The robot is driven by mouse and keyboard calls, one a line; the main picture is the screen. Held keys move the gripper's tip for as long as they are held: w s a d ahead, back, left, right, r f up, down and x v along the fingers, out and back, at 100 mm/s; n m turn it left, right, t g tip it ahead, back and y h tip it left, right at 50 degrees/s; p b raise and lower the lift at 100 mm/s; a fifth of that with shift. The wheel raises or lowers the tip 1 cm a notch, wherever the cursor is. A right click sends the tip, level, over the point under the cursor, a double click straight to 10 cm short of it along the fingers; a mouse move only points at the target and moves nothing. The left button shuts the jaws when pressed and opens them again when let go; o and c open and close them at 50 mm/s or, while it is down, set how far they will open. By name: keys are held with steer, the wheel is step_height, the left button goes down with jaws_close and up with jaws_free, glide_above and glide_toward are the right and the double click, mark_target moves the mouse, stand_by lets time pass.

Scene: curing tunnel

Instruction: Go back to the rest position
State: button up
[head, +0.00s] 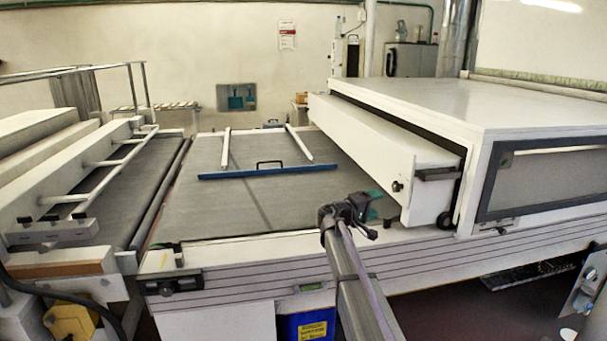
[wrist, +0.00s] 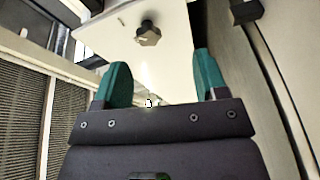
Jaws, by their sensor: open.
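My gripper (head: 374,205) is at the end of my arm, over the near edge of the conveyor, just left of the white hood's front end. In the wrist view my gripper (wrist: 158,80) shows two green fingers, spread apart with nothing between them. A dark knob (wrist: 148,33) on a white panel (wrist: 110,30) lies beyond the fingertips. I cannot tell whether the fingers touch the panel.
The white hood (head: 385,150) stands at the tunnel mouth (head: 480,110). A blue bar with a handle (head: 268,172) lies across the grey belt (head: 240,215). A white railed unit (head: 90,165) stands left. A blue bin (head: 305,326) is below. The air above the belt is clear.

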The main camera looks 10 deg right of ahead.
steer(key=s+a+f+m+g+y+p, duration=0.1)
steer(key=s+a+f+g+y, duration=0.3)
steer(key=s, duration=0.6)
steer(key=s+a+f+m+g+y+p, duration=0.15)
steer(key=s+f+y, duration=0.35)
steer(key=s, duration=0.5)
steer(key=s+a+g+y+p, duration=0.1)
steer(key=s+a+y+p, duration=0.1)
steer(key=s+a, duration=0.3)
steer(key=s+a+f+y+p, duration=0.1)
steer(key=s+a+y, duration=0.4)
steer(key=s, duration=0.8)
steer(key=shift+s+a+f+g+p, duration=0.2)
steer(key=shift+a+g+p, duration=0.2)
steer(key=shift+a, duration=0.2)
